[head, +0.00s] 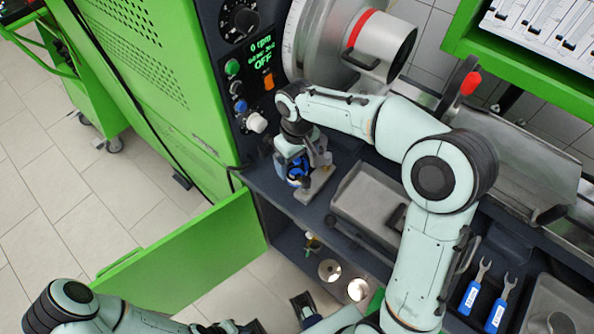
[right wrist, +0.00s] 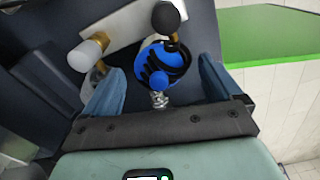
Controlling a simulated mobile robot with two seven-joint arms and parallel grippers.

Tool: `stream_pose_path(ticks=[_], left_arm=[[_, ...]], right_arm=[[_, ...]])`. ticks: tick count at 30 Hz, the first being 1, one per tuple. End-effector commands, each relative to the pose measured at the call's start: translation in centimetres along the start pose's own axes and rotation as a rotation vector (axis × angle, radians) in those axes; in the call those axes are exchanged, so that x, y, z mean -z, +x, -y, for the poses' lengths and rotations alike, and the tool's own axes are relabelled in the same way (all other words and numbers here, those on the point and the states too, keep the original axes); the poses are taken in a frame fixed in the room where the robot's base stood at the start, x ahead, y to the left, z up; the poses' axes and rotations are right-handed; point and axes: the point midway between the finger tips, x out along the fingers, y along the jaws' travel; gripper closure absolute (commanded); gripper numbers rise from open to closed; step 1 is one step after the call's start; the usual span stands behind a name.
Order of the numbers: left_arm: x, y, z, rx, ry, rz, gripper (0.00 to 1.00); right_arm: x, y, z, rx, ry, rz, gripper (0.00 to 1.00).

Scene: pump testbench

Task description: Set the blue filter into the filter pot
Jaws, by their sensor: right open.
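The blue filter (right wrist: 166,62), round with black slots and a small knob, lies between the fingers of my right gripper (right wrist: 161,68). The jaws are open, with a finger on either side and visible gaps to the filter. In the head view my right gripper (head: 297,160) points down over the filter (head: 299,176). The filter is at the grey filter pot (head: 318,183) on the dark bench; its rim shows behind the filter. I cannot tell how deep the filter sits. My left arm is at the bottom edge; its jaw state is unclear.
A black ball handle (right wrist: 166,17) and a white knob (right wrist: 84,56) stand close to the fingers. A grey tray (head: 368,203) lies right of the pot. The green cabinet and control panel (head: 250,75) are close on the left. Blue-handled wrenches (head: 469,297) lie farther right.

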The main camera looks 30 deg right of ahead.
Motion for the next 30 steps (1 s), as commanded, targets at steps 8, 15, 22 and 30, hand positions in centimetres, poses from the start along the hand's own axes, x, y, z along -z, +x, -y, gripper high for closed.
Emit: stream_pose_path(ticks=[8, 15, 22, 30], left_arm=[[0.0, 0.2, 0.1, 0.000, 0.000, 0.001, 0.60], [0.0, 0.3, 0.1, 0.000, -0.001, 0.001, 0.60], [0.0, 0.3, 0.1, 0.000, 0.000, 0.001, 0.60], [0.0, 0.3, 0.1, 0.000, -0.001, 0.001, 0.60]], right_arm=[[0.2, 3.6, -0.2, 0.001, 0.002, 0.004, 0.08], [0.3, 5.3, -0.2, 0.000, 0.001, 0.000, 0.08], [0.3, 5.2, -0.2, 0.000, 0.002, 0.000, 0.31], [0.3, 5.2, -0.2, 0.000, 0.001, -0.001, 0.75]])
